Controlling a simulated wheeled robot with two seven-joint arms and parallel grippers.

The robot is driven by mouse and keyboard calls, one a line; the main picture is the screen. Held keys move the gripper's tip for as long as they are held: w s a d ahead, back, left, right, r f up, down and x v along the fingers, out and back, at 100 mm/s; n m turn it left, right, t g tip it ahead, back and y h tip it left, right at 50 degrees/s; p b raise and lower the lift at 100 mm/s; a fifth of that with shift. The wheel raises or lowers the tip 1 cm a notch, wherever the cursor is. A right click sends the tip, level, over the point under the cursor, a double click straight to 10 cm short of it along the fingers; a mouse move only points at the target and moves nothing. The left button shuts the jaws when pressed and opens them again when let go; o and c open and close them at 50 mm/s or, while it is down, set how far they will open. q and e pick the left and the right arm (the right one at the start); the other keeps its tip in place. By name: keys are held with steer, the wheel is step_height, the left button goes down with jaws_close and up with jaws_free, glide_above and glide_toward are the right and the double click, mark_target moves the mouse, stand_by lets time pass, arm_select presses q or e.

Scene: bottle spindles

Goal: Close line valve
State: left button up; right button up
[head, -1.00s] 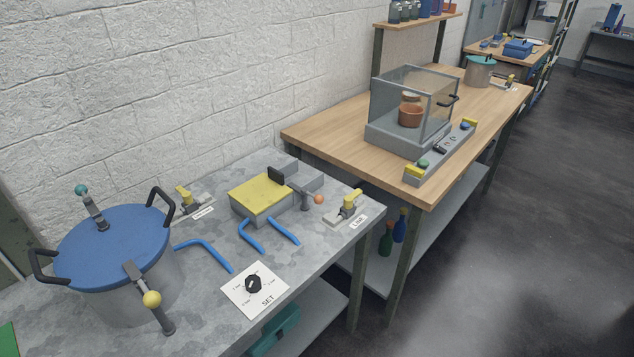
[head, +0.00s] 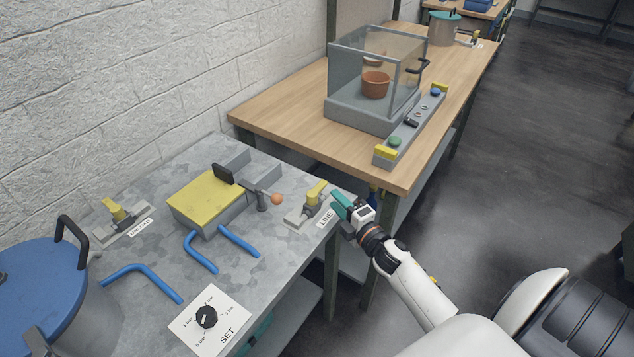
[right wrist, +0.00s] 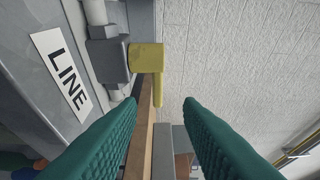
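The line valve (head: 310,207) sits at the right edge of the grey metal table, with a grey body, a yellow handle (head: 316,190) and a white LINE label (head: 326,218) in front. In the right wrist view the yellow handle (right wrist: 146,58) is ahead of and between the fingers, apart from them, and the LINE label (right wrist: 61,77) is at left. My right gripper (head: 342,204) is just right of the valve. In the right wrist view its teal fingers (right wrist: 158,110) are spread apart and empty. My left gripper is not in view.
A yellow-topped box (head: 207,198) with an orange-knobbed lever, blue pipes (head: 238,242), a SET dial (head: 207,317), another yellow-handled valve (head: 118,214) and a blue-lidded pot (head: 45,280) are on the table. A wooden bench (head: 285,117) with a glass case stands behind.

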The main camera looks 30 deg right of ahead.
mark_target(324, 188)
steer(key=w, duration=0.8)
steer(key=shift+w+d+f, duration=0.1)
steer(key=shift+w+f, duration=0.05)
steer(key=shift+f, duration=0.05)
steer(key=shift+c, duration=0.2)
jaws_close()
